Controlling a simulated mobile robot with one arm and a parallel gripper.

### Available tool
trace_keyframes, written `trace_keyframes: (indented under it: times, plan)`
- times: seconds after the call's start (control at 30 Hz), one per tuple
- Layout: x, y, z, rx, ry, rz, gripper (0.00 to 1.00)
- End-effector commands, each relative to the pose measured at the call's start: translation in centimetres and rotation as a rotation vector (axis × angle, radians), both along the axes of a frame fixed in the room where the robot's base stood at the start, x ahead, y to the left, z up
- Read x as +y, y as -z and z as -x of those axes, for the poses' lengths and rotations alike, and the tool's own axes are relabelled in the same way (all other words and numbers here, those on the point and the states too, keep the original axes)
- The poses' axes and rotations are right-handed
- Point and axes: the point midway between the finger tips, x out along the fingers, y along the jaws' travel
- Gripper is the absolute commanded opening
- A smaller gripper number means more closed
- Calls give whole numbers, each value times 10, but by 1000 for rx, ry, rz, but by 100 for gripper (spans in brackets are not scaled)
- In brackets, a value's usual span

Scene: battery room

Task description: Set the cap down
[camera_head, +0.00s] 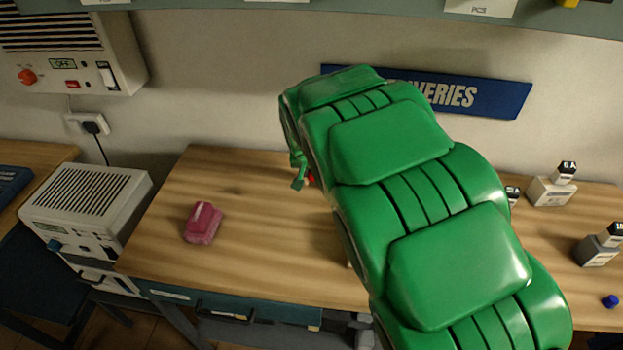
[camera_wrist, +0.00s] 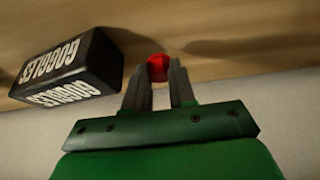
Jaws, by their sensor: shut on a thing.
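A red cap (camera_wrist: 157,67) is between the fingertips of my gripper (camera_wrist: 159,85) in the wrist view. My gripper is shut on it. The tabletop shows close beyond the cap; I cannot tell whether the cap touches it. In the head view a small red bit of the cap (camera_head: 311,178) shows beside the gripper (camera_head: 301,172) over the wooden table (camera_head: 260,235), near its back. My green arm hides most of the gripper and the middle of the table.
A black goggles box (camera_wrist: 70,70) lies left of my gripper in the wrist view. A pink object (camera_head: 203,223) stands at the table's left. Small labelled blocks (camera_head: 550,190) and a blue cap (camera_head: 610,301) are at the right. The table's left middle is clear.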

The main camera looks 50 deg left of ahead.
Motion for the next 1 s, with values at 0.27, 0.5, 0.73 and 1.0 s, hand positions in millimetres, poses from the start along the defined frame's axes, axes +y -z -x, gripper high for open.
trace_keyframes:
  times: [0.27, 0.5, 0.73, 1.0]
  plan:
    - [5, 9, -3, 0, -1, 2, 0]
    - [6, 37, -3, 1, 0, 4, 0]
    - [6, 40, -3, -1, -1, 1, 0]
    - [7, 43, -4, 0, 0, 1, 31]
